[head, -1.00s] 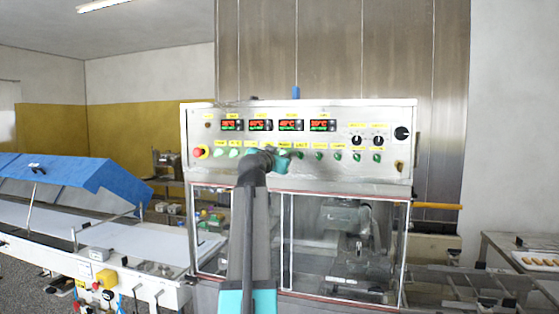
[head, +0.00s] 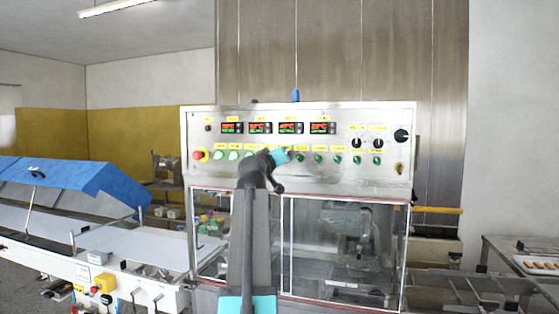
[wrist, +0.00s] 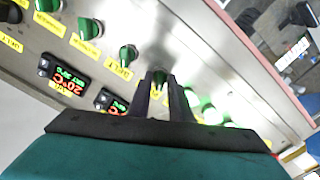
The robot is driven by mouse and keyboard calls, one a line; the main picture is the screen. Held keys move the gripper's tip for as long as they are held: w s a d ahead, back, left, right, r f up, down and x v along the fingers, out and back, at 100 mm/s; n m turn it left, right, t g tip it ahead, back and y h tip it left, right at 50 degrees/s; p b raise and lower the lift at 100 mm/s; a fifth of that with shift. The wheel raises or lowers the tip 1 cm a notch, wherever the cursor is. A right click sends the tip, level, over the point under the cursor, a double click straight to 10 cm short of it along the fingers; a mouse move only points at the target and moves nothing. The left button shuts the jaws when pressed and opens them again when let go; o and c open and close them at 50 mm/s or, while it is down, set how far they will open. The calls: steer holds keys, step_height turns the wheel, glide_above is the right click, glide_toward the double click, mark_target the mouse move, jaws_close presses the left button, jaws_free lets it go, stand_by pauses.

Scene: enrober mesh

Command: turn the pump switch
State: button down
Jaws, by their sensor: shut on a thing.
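The control panel (head: 225,170) carries a row of green switches under yellow labels. I cannot read which label says pump. In the wrist view, one green switch (wrist: 159,75) sits between the fingertips of my gripper (wrist: 163,88), which is shut on it. Its label is mostly covered by the fingers. In the head view, my gripper (head: 288,152) is at the middle of the switch row, and its teal hand hides the gripped switch.
Neighbouring green switches (wrist: 127,55) sit close on one side and pale green buttons (wrist: 210,115) on the other. A red emergency button (head: 200,155) is at the panel's left end. Red and green displays (head: 290,128) are above the row.

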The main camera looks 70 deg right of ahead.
steer(key=shift+r, duration=0.15)
stand_by(0.3)
steer(key=c, duration=1.8)
jaws_free()
steer(key=shift+d, duration=0.1)
steer(key=shift+c, duration=0.2)
steer(key=a+b, duration=0.3)
steer(key=a, duration=1.1)
steer(key=shift+s+b, duration=0.35)
steer(key=shift+s, duration=0.1)
steer(key=shift+w, duration=0.1)
